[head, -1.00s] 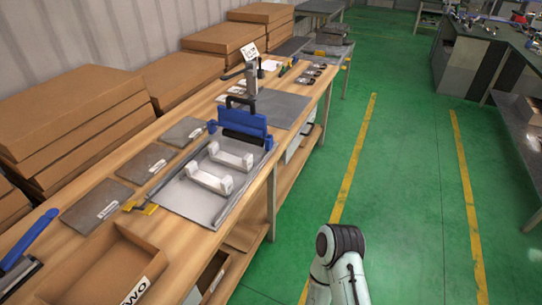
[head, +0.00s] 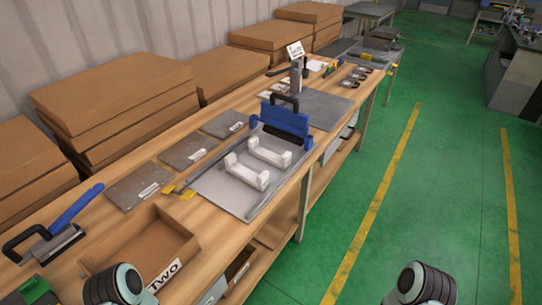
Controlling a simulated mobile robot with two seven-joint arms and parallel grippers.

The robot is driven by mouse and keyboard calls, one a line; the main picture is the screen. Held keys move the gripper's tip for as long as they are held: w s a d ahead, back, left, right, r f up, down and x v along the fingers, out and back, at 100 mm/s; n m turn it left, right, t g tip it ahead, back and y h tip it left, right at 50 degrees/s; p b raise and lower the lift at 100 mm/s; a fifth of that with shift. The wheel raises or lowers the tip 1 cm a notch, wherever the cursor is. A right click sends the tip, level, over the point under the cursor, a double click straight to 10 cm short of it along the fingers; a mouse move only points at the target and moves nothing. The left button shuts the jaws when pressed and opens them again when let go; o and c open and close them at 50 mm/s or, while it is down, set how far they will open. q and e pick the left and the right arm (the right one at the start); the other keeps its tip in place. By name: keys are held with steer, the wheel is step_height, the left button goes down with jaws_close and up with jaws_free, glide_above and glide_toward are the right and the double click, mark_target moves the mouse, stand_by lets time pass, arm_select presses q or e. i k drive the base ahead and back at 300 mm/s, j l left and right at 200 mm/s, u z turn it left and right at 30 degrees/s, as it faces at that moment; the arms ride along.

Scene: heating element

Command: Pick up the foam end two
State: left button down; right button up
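Two white U-shaped pieces, which look like the foam ends, rest on a grey metal tray (head: 232,205) on the wooden bench. The nearer white piece (head: 247,172) lies at the left and the farther white piece (head: 270,152) lies behind it, to the right. I cannot tell which is foam end two. An open cardboard box labelled "Two" (head: 165,272) stands at the front left, and its visible inside looks empty. Only rounded joints of my two arms show at the bottom edge. Neither gripper is in view.
A blue clamp-like tool (head: 285,121) stands at the tray's far edge. Grey plates (head: 188,151) lie left of the tray. A blue-handled tool (head: 62,222) lies at the left. Stacked cardboard boxes (head: 115,100) line the wall. The green floor (head: 400,200) at the right is clear.

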mark_target(283, 161)
steer(key=l+u, duration=0.15)
steer(key=u, duration=0.7)
steer(key=l+u, duration=0.35)
steer(key=l, duration=0.15)
steer(key=l+u, duration=0.4)
steer(key=l, duration=0.15)
